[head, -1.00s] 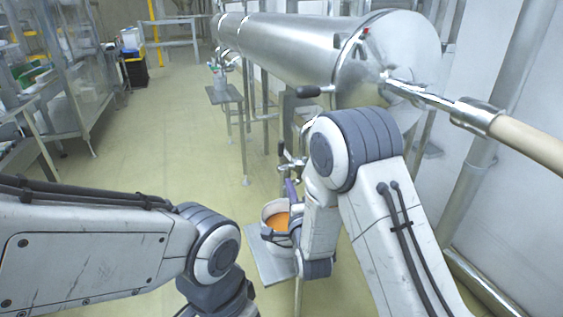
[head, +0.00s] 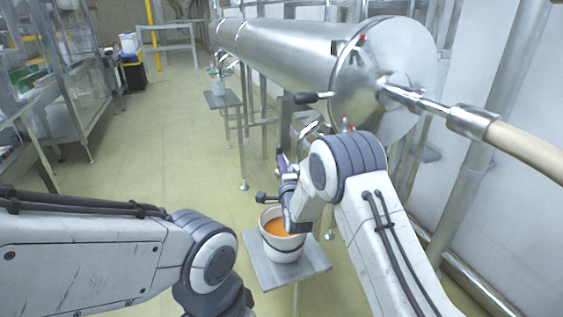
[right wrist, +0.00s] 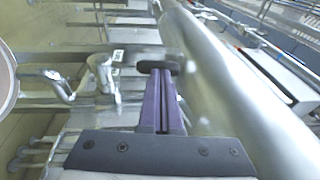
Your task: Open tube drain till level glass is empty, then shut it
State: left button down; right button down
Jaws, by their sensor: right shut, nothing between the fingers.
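The tube is a large shiny steel cylinder (head: 290,50) lying along the right in the head view. A black-gripped lever (head: 312,97) sticks out left from its near end. My right gripper (head: 281,156), with purple fingers, is below that lever and above the bucket. In the right wrist view its fingers (right wrist: 163,102) are shut and empty, with a black handle end (right wrist: 158,67) just beyond the tips; I cannot tell whether they touch. A white bucket (head: 282,248) holds orange liquid. I cannot make out the level glass or drain outlet clearly. My left gripper is out of frame.
The bucket stands on a small steel stand (head: 308,268). A pale hose (head: 525,146) joins the tube's end cap. Another small steel table (head: 222,99) stands farther back. Shelving (head: 60,75) lines the left, and the floor (head: 170,140) between is clear.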

jog(key=shift+w, duration=0.25)
jog(key=shift+w+a+r+b, duration=0.15)
jog(key=shift+w+r+b, duration=0.3)
jog(key=shift+w+b, duration=0.25)
